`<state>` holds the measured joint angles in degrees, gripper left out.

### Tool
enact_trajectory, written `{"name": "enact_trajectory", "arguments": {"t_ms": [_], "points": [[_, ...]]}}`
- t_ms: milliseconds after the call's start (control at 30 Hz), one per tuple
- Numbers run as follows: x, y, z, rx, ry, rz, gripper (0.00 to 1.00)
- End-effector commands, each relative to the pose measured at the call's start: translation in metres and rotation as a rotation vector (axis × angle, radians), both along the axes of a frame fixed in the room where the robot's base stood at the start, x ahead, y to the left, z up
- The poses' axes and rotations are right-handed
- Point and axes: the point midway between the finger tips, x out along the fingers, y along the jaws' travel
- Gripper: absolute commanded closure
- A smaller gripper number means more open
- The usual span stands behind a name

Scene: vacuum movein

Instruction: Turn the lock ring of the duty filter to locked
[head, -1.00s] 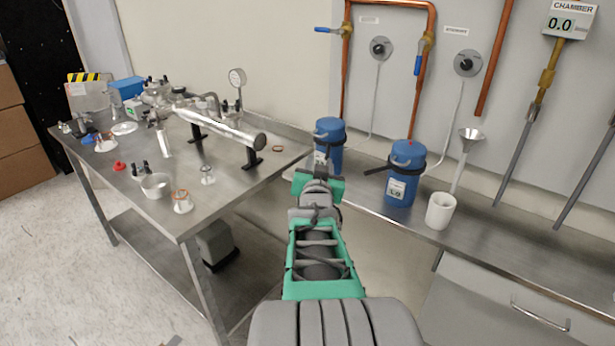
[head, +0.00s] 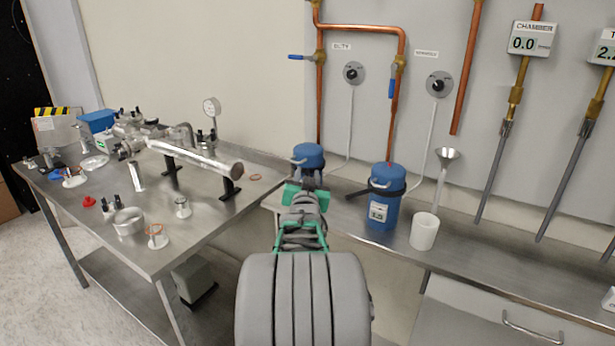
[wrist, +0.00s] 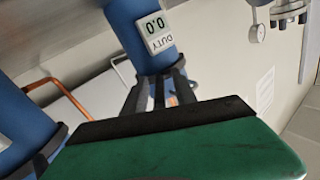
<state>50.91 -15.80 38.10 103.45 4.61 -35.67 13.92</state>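The duty filter is a blue canister (head: 309,157) on the right-hand steel counter, partly hidden behind my gripper in the head view. In the wrist view its blue body (wrist: 118,22) carries a display (wrist: 155,30) reading DUTY 0.0, turned over in the picture. My gripper (wrist: 160,95) is right at the canister's dark ring end. Two dark fingers stand apart, with a dark bar between them that looks like the ring's handle (wrist: 158,92). I cannot tell whether they touch it. In the head view my gripper (head: 308,182) hides the ring.
A second blue canister (head: 385,195) with a dark handle stands to the right, close by. A steel table (head: 205,215) with loose parts is at the left.

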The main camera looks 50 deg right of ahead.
Motion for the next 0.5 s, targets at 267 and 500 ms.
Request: {"name": "enact_trajectory", "arguments": {"t_ms": [267, 500], "points": [[-0.0006, -0.0002, 0.0, 0.0, 0.0, -0.001, 0.88], [-0.0008, -0.0002, -0.0001, 0.0, 0.0, -0.001, 1.0]]}}
